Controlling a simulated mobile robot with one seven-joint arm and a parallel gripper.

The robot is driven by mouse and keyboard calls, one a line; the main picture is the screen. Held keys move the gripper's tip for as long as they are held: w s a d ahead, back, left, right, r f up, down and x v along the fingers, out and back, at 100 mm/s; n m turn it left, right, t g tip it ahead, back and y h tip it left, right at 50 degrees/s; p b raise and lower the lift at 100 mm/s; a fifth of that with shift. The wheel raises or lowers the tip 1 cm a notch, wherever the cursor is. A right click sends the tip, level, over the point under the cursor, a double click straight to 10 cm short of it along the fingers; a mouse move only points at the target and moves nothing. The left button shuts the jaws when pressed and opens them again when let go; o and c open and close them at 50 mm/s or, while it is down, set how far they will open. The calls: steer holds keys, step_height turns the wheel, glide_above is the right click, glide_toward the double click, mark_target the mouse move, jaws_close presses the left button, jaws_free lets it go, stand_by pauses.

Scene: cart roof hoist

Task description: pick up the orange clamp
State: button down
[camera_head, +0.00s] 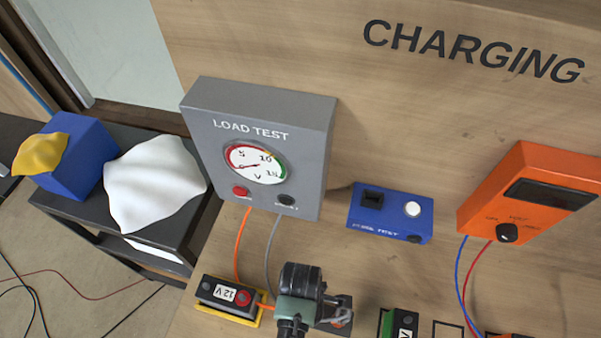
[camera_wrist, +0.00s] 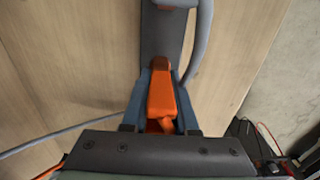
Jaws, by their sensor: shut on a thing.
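The orange clamp (camera_wrist: 161,92) sits between the two fingers of my gripper (camera_wrist: 161,112) in the wrist view, and the fingers are shut on it. A grey cable runs close beside the clamp in that view. In the head view my gripper (camera_head: 297,308) is at the bottom centre, just right of the 12 V battery (camera_head: 226,294). There my wrist hides most of what the fingers hold. I cannot tell from these views whether the clamp touches the surface below.
A grey load tester (camera_head: 310,140) stands behind, with an orange and a grey cable hanging from it. A blue fuse tester (camera_head: 391,215) and an orange charger (camera_head: 530,190) are to the right. A green battery (camera_head: 397,323) is right of my gripper. A white cloth (camera_head: 155,185) lies at left.

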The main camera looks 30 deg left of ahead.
stand_by(0.4)
step_height(320, 180, up, 9)
steer(key=shift+f+b, duration=0.15)
steer(key=shift+b, duration=0.4)
steer(key=shift+r, duration=0.65)
steer(key=shift+p, duration=0.4)
